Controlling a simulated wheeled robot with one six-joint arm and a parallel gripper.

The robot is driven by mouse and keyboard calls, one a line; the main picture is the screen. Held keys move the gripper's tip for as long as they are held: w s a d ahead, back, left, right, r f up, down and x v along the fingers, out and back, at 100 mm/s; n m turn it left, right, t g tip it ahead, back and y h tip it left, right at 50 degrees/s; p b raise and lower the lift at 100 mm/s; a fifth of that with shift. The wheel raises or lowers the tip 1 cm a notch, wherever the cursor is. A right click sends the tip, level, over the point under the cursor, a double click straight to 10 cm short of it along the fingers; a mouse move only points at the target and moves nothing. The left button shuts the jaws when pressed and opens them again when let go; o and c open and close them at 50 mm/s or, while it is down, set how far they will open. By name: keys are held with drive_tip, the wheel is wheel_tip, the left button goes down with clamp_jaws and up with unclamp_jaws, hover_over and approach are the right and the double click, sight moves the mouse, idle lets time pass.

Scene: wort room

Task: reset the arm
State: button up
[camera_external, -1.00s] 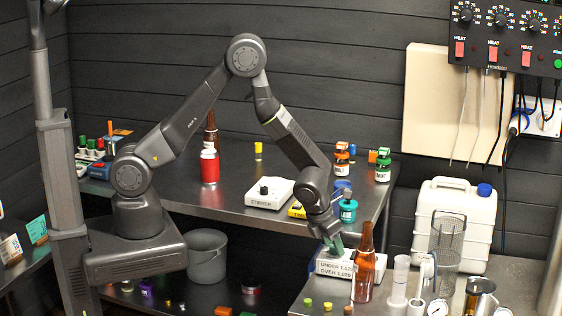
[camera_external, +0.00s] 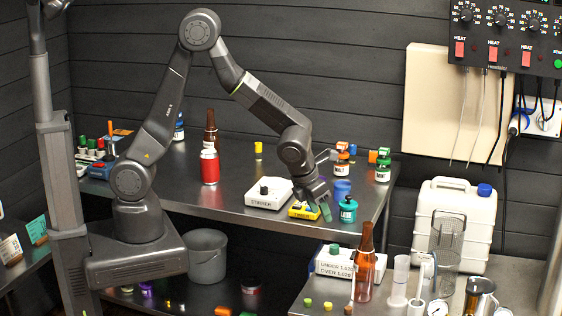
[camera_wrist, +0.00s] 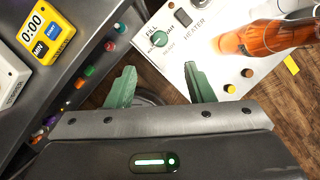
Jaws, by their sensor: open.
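My gripper (camera_external: 319,207) hangs at the end of the bent arm, above the front edge of the dark bench, close to the yellow timer and the teal bottle. In the wrist view its two green fingers (camera_wrist: 158,88) are apart with nothing between them. Beyond the fingers the wrist view shows a white panel with a green knob, the floor and bench edges. The arm's elbow is raised high over the left part of the bench.
On the bench stand a white stirrer (camera_external: 268,193), a yellow timer (camera_external: 304,210), a teal bottle (camera_external: 348,210), a red can (camera_external: 209,167) and several small jars. A brown bottle (camera_external: 364,265) and a white labelled box (camera_external: 335,262) stand on the right counter. A grey bucket (camera_external: 206,258) sits below.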

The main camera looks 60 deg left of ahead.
sight(334, 246)
drive_tip(key=shift+s+r, duration=0.2)
drive_tip(key=shift+r, duration=0.25)
drive_tip(key=shift+f, duration=0.1)
drive_tip(key=p+x, duration=0.1)
drive_tip(key=x, duration=1.2)
drive_tip(key=shift+w+f, duration=0.1)
drive_tip(key=shift+f, duration=0.2)
